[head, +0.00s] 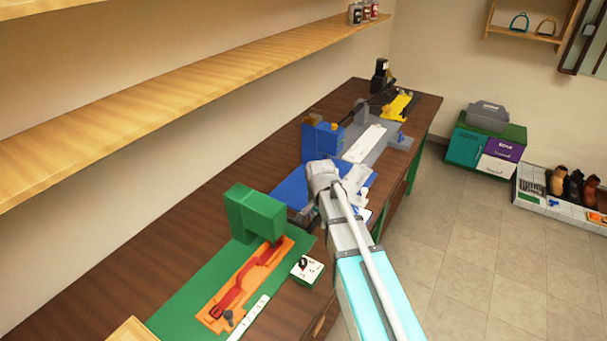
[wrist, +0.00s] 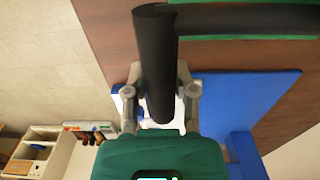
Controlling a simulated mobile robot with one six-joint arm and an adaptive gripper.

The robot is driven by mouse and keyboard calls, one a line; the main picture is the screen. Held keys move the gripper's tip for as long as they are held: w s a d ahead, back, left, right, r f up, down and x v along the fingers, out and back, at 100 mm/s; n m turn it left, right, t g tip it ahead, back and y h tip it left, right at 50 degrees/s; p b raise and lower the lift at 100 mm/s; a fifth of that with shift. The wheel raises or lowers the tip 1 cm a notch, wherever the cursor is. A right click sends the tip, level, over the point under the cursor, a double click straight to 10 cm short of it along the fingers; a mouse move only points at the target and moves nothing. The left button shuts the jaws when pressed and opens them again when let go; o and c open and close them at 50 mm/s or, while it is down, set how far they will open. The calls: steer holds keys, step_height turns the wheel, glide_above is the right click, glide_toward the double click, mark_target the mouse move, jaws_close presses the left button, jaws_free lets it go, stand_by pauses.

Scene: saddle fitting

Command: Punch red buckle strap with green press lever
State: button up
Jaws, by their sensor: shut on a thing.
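The green press (head: 255,212) stands on a green base (head: 190,297) at the lower left of the head view. The red buckle strap (head: 236,288) lies in an orange holder (head: 213,316), its far end close under the press head. In the wrist view, my gripper (wrist: 160,95) has its fingers on either side of a black handle (wrist: 154,50) and is shut on it. A dark bar (wrist: 245,20) runs from the handle to the right, along green parts. In the head view, my gripper is right of the press, over the blue base; the handle is not clearly visible there.
A blue station (head: 322,140) and a grey one (head: 365,148) stand farther along the bench. A small white card block (head: 307,268) sits beside the green base. A long shelf (head: 150,90) hangs above. The floor (head: 460,270) at right is clear.

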mark_target(319, 217)
steer(key=shift+s+d, duration=0.1)
steer(key=shift+d, duration=0.05)
stand_by(0.5)
steer(key=shift+r+p, duration=1.4)
steer(key=shift+p, duration=0.1)
steer(key=shift+c, duration=0.2)
steer(key=shift+r, duration=0.2)
steer(key=shift+o, duration=0.5)
steer(key=shift+r+p, duration=0.95)
steer(key=shift+p, duration=0.2)
steer(key=shift+w+a+r, duration=0.15)
steer(key=shift+w+a, duration=0.05)
steer(key=shift+w+a+r+p, duration=0.15)
steer(key=shift+a+r+p, duration=0.05)
steer(key=shift+r+p, duration=0.8)
